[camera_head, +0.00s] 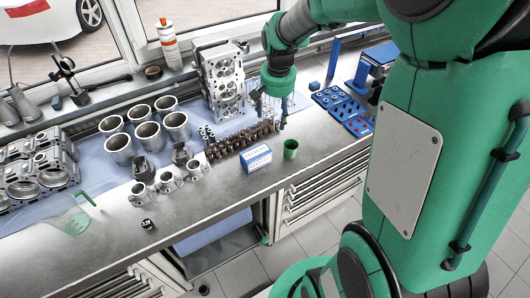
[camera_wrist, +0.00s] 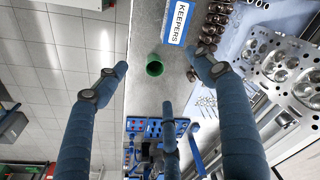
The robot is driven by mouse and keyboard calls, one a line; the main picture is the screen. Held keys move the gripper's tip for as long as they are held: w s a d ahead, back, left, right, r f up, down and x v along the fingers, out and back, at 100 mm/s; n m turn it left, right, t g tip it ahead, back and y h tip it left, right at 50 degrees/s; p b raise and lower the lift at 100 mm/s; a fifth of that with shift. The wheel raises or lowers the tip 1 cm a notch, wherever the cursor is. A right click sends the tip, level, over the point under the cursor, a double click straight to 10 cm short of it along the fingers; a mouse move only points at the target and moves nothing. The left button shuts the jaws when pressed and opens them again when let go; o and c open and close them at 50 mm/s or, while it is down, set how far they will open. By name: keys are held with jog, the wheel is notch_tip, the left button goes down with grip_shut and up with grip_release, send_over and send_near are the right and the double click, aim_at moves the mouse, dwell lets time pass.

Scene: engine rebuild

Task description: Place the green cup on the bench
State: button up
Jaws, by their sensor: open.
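The small green cup (camera_head: 290,149) stands upright on the grey bench (camera_head: 222,205), near its front edge and just right of a blue and white box. In the wrist view the cup (camera_wrist: 155,66) shows its dark round opening, between the spread fingers. My gripper (camera_head: 272,112) is open and empty. It hangs above the bench, behind and a little left of the cup in the head view, apart from it. In the wrist view my gripper's blue fingers (camera_wrist: 160,82) reach in from the lower side.
The box labelled KEEPERS (camera_head: 256,159) stands close to the cup, with a row of brown camshaft parts (camera_head: 236,139) behind. A cylinder head (camera_head: 222,78) leans further back. Blue socket trays (camera_head: 342,108) lie to the right. A clear green-handled jug (camera_head: 72,220) stands at left.

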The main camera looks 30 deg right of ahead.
jog(key=s+a+r+n+t, duration=0.2)
jog(key=s+a+r+n, duration=0.1)
jog(key=s+a+r, duration=0.65)
jog(key=s+a+r+n+t, duration=0.1)
jog(key=s+a+r+n, duration=0.1)
jog(key=s+a, duration=0.2)
jog(key=s+a+r+n+t, duration=0.1)
jog(key=s+a, duration=0.3)
jog(key=s, duration=0.6)
jog(key=shift+a+r+n+y, duration=0.25)
jog(key=shift+r+n, duration=0.25)
jog(key=shift+r, duration=0.25)
jog(key=shift+s, duration=0.1)
notch_tip(320, 180, down, 7)
jog(key=b, duration=0.7)
